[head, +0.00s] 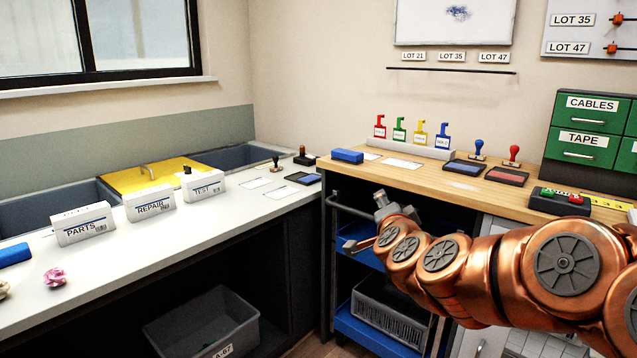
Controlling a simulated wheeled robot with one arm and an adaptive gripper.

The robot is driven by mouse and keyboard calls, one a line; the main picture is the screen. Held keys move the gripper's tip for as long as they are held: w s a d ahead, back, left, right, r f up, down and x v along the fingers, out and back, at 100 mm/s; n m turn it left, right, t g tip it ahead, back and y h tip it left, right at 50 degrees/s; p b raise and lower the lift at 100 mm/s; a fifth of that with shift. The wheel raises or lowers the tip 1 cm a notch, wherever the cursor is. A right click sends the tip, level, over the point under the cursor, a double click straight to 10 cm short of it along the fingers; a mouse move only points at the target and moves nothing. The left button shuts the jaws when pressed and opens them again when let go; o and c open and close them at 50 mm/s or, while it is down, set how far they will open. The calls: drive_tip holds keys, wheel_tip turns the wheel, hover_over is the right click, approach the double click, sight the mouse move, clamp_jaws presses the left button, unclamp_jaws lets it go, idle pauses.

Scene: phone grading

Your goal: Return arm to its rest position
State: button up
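My copper arm reaches in from the right edge, in front of the wooden counter (560,178). Its links run left and end near the counter's left front corner. A grey part at its far end, which looks like my gripper (384,205), shows small and partly behind the links. I cannot make out its fingers or whether it holds anything. It appears in front of the counter's front edge, above a blue cart (372,333).
White boxes marked PARTS (84,226), REPAIR (150,203) and TEST (203,186) stand on the white counter (150,258). Stamps, ink pads and a blue block (347,156) sit on the wooden counter. Green drawers (590,128) stand at right. A grey bin (205,325) is below.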

drive_tip(key=s+a+r+n+g+y+p, duration=0.1)
drive_tip(key=s+a+n+g+y+p, duration=0.25)
drive_tip(key=s+n+p, duration=0.35)
drive_tip(key=s+a+r+n+g+y+p, duration=0.2)
drive_tip(key=s+a+g+p, duration=0.25)
drive_tip(key=s, duration=0.45)
drive_tip(key=s+d+n+g+h+p, duration=0.1)
drive_tip(key=s+d+g+p, duration=0.2)
drive_tip(key=s, duration=0.7)
drive_tip(key=s+d+r+n+g+h+p, duration=0.1)
drive_tip(key=s+d+g+p, duration=0.3)
drive_tip(key=s, duration=0.6)
drive_tip(key=s+d+r+n+g+h+p, duration=0.1)
drive_tip(key=s+d+g+h+p, duration=0.1)
drive_tip(key=s, duration=0.9)
drive_tip(key=d+g+p, duration=0.1)
drive_tip(key=d+p, duration=0.1)
drive_tip(key=p, duration=0.1)
drive_tip(key=shift+g+p, duration=0.3)
drive_tip(key=shift+d, duration=0.2)
